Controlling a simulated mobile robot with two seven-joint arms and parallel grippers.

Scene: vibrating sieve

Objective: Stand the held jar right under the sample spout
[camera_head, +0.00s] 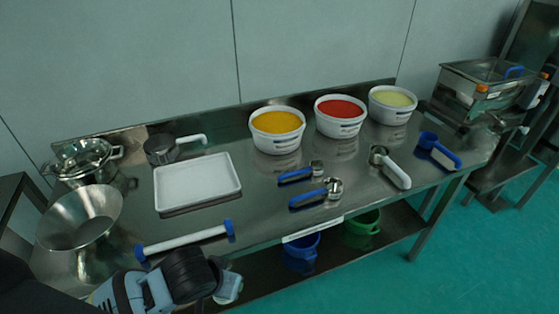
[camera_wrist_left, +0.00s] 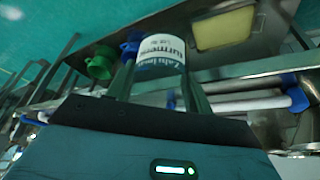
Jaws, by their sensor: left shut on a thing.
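My left gripper (camera_head: 208,280) is at the bottom left of the head view, in front of the table's front edge. It is shut on a jar (camera_head: 229,287), which looks pale and is partly hidden by the hand. In the left wrist view the jar (camera_wrist_left: 160,58) sits between the two fingers and shows a white label with dark print. At the far right of the head view stands a steel sieve machine (camera_head: 488,88) with orange clips and a blue handle. I cannot clearly make out its sample spout. The jar is far from that machine. My right gripper is not in view.
The steel table (camera_head: 265,205) carries a white tray (camera_head: 197,183), a steel funnel (camera_head: 80,215), a blue-ended white bar (camera_head: 185,240), several scoops, and tubs of yellow (camera_head: 277,130), red (camera_head: 341,116) and pale powder (camera_head: 392,105). Floor at right is clear.

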